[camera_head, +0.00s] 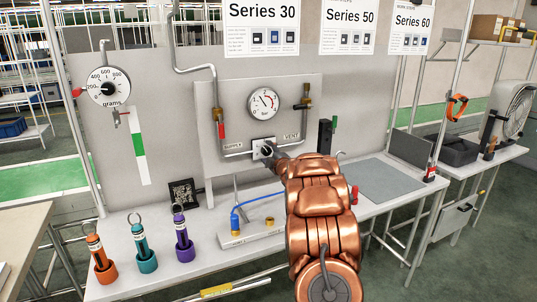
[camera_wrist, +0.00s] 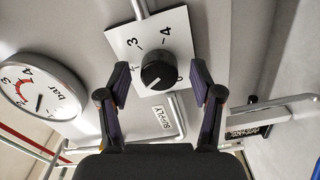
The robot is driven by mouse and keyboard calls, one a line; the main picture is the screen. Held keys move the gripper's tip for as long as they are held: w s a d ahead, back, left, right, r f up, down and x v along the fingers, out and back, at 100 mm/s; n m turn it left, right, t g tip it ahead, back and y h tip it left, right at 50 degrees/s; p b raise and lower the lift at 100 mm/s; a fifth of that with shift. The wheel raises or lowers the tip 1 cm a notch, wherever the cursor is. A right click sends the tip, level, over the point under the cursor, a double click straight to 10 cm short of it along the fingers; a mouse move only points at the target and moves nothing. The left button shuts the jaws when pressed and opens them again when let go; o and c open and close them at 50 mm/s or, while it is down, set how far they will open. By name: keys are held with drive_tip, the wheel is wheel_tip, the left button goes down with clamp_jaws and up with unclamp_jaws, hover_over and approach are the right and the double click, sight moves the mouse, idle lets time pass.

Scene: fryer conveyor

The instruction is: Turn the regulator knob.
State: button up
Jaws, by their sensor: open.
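The regulator knob (camera_wrist: 160,70) is a round black knob with a white pointer line on a white plate (camera_wrist: 120,38) marked with numbers such as 3 and 4. In the wrist view its pointer slants toward the lower left. In the head view the knob (camera_head: 267,150) sits on the panel between the SUPPLY and VENT labels, partly beside my gripper. My gripper (camera_wrist: 160,77) is open, with one dark finger on each side of the knob. Gaps show between fingers and knob. My copper arm (camera_head: 322,215) hides part of the panel and bench in the head view.
A round bar gauge (camera_head: 264,103) is above the knob and also shows in the wrist view (camera_wrist: 40,88). Pipes and valves flank the plate. On the bench (camera_head: 205,250) stand orange (camera_head: 101,262), teal (camera_head: 143,250) and purple (camera_head: 182,240) tagged cylinders and a blue-hosed fitting (camera_head: 236,220).

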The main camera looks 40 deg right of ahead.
drive_tip(key=v, duration=1.2)
drive_tip(key=shift+w, duration=0.1)
idle(0.4)
drive_tip(key=s+a+f+m+g+p, duration=0.1)
drive_tip(key=s+a+m+g, duration=0.4)
drive_tip(key=a, duration=0.7)
drive_tip(key=s+a+f+m+g+p, duration=0.1)
drive_tip(key=s+a+m+g, duration=0.4)
drive_tip(key=a, duration=0.7)
drive_tip(key=s+a+f+g+y, duration=0.1)
drive_tip(key=s+a+g+y, duration=0.2)
drive_tip(key=s+a, duration=0.9)
drive_tip(key=s+a+f+m+g+y+p, duration=0.1)
drive_tip(key=s+a+g, duration=0.4)
drive_tip(key=s+a, duration=0.6)
drive_tip(key=s+y, duration=0.1)
drive_tip(key=s, duration=0.4)
drive_tip(key=shift+a+g+y, duration=0.4)
